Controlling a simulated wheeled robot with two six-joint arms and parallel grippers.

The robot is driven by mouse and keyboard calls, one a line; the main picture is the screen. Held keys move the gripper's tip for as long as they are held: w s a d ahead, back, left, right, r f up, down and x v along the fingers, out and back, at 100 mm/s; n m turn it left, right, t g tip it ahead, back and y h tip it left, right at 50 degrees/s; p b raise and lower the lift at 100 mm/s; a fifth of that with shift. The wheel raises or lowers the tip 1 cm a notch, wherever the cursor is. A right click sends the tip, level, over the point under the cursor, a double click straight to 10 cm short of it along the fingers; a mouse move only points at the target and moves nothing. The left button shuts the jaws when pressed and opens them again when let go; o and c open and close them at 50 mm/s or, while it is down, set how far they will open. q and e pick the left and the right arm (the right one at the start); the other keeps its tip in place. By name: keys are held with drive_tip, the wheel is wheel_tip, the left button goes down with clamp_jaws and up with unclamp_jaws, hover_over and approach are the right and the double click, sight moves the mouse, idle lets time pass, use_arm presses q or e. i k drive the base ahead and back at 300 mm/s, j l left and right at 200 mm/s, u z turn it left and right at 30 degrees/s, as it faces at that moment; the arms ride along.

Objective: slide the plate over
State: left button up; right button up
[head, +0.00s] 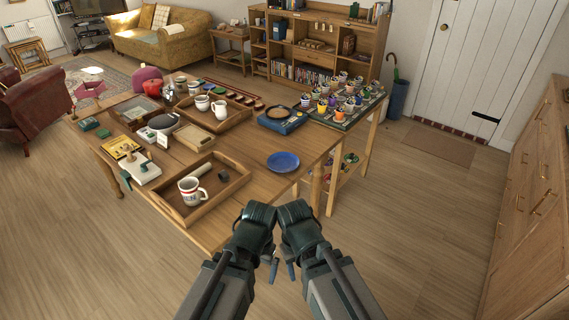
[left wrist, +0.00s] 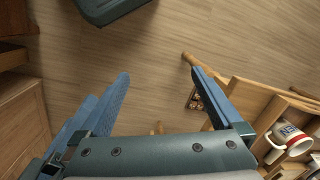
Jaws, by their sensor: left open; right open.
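A round blue plate (head: 283,161) lies flat on the wooden table (head: 245,172) near its right-hand edge in the head view. It is clear of the tray and the books around it. My left gripper (head: 268,262) hangs in front of the table's near edge, apart from the plate. I do not see the plate in the left wrist view.
A wooden tray (head: 177,216) with a white mug (head: 192,191) stands left of the plate; the mug also shows in the left wrist view (left wrist: 289,138). Several small pots (head: 340,98) stand behind right. Bare tabletop surrounds the plate.

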sight(282, 162)
drive_tip(key=i+l+u, duration=0.15)
drive_tip(key=i+l, duration=0.15)
drive_tip(key=i+l+u, duration=0.25)
drive_tip(key=i+l, duration=0.25)
drive_tip(key=l, duration=0.15)
drive_tip(key=i+l+u, duration=0.15)
drive_tip(key=l, duration=0.2)
drive_tip(key=i+l+u, duration=0.15)
drive_tip(key=i+l, duration=0.15)
drive_tip(key=i+l+u, duration=0.15)
drive_tip(key=l, duration=0.35)
drive_tip(key=i+l+u, duration=0.15)
drive_tip(key=l, duration=0.3)
drive_tip(key=i+l+u, duration=0.1)
drive_tip(key=l, duration=0.35)
drive_tip(key=i, duration=0.1)
